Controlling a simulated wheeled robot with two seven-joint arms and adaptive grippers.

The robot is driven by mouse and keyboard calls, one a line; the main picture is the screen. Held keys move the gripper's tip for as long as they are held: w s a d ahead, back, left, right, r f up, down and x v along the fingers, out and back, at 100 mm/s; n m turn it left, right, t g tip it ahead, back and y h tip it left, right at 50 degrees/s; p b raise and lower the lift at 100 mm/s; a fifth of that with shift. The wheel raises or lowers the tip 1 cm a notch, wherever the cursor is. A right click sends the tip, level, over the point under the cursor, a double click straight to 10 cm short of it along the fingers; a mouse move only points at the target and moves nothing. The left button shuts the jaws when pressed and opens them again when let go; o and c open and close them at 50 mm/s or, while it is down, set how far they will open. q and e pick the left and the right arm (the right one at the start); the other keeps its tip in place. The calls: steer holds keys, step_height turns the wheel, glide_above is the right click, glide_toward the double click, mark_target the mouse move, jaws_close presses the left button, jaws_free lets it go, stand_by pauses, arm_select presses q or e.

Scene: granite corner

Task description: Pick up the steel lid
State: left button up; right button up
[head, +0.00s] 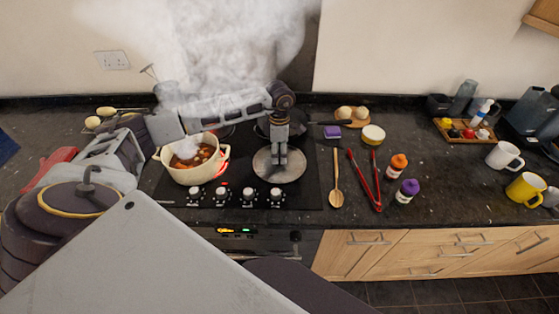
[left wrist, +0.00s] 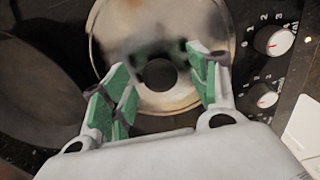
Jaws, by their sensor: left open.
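The steel lid (head: 262,167) lies flat on the right front part of the black hob. My left gripper (head: 281,162) points down over the lid's middle. In the left wrist view the lid (left wrist: 121,30) is a shiny disc with a dark round knob (left wrist: 160,75) at its centre. My left gripper (left wrist: 162,62) is open there, with one green-padded finger on each side of the knob. I cannot tell how far the fingertips are above the lid. My right gripper is not in view.
A steaming cream pot (head: 190,174) of stew stands left of the lid. A dark pan (head: 266,128) is behind it. Hob knobs (head: 249,195) line the front. A wooden spoon (head: 336,180), red tongs (head: 363,180) and small bottles (head: 399,164) lie or stand to the right.

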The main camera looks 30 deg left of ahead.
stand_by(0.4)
arm_select(q)
jaws_close()
